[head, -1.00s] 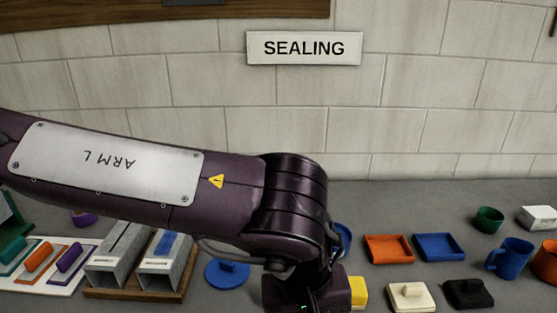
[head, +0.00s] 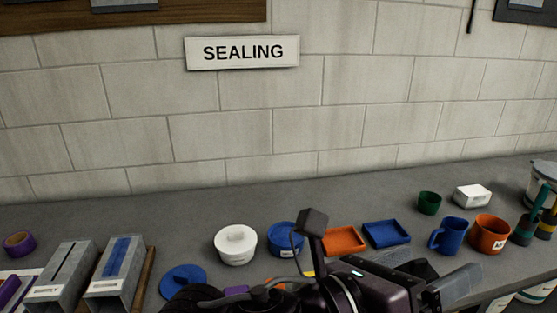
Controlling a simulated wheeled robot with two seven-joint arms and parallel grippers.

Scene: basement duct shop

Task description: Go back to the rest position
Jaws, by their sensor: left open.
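My left gripper (head: 438,278) is low in the head view, right of centre, over the front part of the bench. Its jaws are open, and I see nothing held between them. The arm behind it comes in at the bottom edge and hides part of the bench front. My right gripper is not in view.
On the grey bench (head: 340,198) stand a white tub (head: 235,246), a blue tub (head: 285,241), an orange tray (head: 344,240), a blue tray (head: 386,233), a blue mug (head: 449,236) and an orange mug (head: 490,235). Grey duct pieces (head: 118,272) stand left. The bench's back strip is mostly clear.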

